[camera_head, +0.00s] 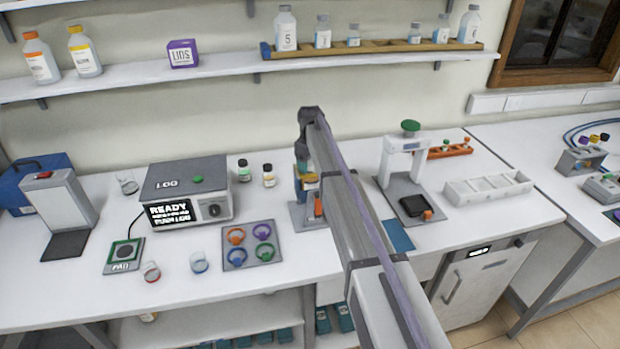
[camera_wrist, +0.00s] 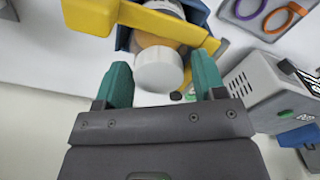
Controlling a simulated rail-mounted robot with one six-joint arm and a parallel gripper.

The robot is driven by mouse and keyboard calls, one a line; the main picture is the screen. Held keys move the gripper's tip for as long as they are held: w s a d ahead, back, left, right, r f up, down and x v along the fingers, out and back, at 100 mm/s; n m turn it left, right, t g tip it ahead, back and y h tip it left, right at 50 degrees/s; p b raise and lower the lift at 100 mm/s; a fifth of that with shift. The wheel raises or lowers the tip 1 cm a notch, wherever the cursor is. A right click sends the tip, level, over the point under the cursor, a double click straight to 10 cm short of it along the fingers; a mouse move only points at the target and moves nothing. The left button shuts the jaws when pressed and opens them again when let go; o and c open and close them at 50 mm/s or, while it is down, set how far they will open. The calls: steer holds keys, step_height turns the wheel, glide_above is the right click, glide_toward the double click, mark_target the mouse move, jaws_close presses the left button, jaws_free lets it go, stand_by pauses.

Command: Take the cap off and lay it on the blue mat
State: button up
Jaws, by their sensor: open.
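A white round cap (camera_wrist: 158,72) sits on a bottle with an amber neck (camera_wrist: 150,40) in the wrist view. Yellow clamp jaws (camera_wrist: 170,27) hold the bottle in a blue stand, which shows in the head view (camera_head: 299,168) partly behind my arm. My gripper (camera_wrist: 160,78) is open, its teal fingers left and right of the cap with a gap on each side. I cannot tell how far the fingertips reach down beside the cap. The blue mat (camera_head: 397,235) lies bare on the bench right of my arm, its left side partly hidden.
A tray (camera_head: 249,247) of coloured rings lies in front of the machine. A white press-like device (camera_head: 405,170) and a white divided rack (camera_head: 488,188) stand to the right.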

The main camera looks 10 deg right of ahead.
mark_target(310, 163)
step_height(310, 163, up, 8)
steer(key=p, duration=0.8)
steer(key=shift+r, duration=0.15)
steer(key=shift+f, duration=0.2)
steer(key=s+f+m+b, duration=0.2)
steer(key=s+f+b, duration=0.3)
steer(key=s, duration=0.9)
steer(key=s+f+m+b, duration=0.2)
steer(key=s+f+b, duration=0.4)
steer(key=s, duration=0.8)
steer(key=s+f+m+b, duration=0.2)
steer(key=s+f+b, duration=0.4)
steer(key=s, duration=0.8)
steer(key=shift+s+f+m+b, duration=0.2)
steer(key=shift+m+b, duration=0.1)
